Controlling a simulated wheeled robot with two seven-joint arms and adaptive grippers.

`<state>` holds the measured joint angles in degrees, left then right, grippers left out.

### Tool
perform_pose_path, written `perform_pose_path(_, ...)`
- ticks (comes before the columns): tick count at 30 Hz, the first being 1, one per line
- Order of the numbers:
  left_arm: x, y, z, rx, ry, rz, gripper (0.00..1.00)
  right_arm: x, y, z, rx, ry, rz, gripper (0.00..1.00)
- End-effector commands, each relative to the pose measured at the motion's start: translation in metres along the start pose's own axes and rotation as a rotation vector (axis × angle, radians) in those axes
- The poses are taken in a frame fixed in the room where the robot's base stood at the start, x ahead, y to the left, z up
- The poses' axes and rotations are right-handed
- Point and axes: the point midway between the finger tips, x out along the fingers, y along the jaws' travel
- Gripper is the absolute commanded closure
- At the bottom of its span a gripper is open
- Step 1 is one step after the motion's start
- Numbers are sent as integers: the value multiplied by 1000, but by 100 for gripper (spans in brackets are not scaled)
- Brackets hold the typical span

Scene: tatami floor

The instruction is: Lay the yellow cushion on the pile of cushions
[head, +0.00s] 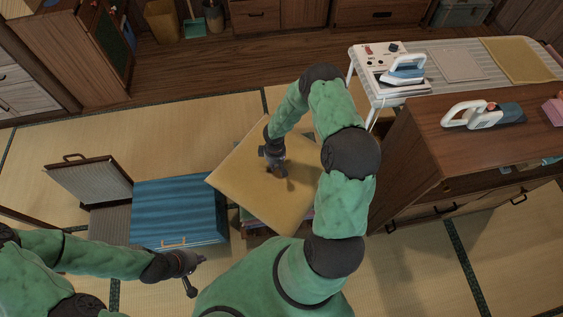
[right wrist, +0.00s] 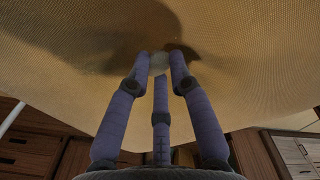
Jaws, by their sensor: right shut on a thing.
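The yellow cushion (head: 240,178) is a flat square, held tilted in the middle of the head view. My right gripper (head: 277,168) is over its middle and shut on it. In the right wrist view the fingers (right wrist: 160,62) close together at the yellow cushion's surface (right wrist: 240,50), which fills the upper part. The pile of cushions (head: 247,217) shows only as thin coloured edges below the yellow cushion, which hides most of it. I cannot tell whether the two touch. My left gripper (head: 197,274) is open and empty, low at the left, apart from the cushions.
A blue ribbed box (head: 178,208) and an open case with a raised lid (head: 90,184) stand left of the cushion. A wooden cabinet (head: 430,130) with an iron (head: 484,115) and an ironing board (head: 460,65) stand at right. Tatami is clear behind the cushion.

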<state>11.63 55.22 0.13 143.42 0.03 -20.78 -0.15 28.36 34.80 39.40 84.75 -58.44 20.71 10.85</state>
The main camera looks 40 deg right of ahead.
Motion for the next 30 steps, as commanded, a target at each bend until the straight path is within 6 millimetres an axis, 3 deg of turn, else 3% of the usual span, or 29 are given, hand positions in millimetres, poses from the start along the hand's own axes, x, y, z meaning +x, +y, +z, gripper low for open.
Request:
perform_pose_path(4,6,-2,0,0,0,0,100,15,27,-9,3,1,1,100)
perform_pose_path(13,22,-8,-1,0,0,0,100,57,58,-20,2,1,1,100)
perform_pose_path(22,27,-10,-1,0,0,0,100,69,69,-23,1,1,1,100)
perform_pose_path(30,44,-16,-1,0,-1,0,100,101,70,-24,0,0,0,100)
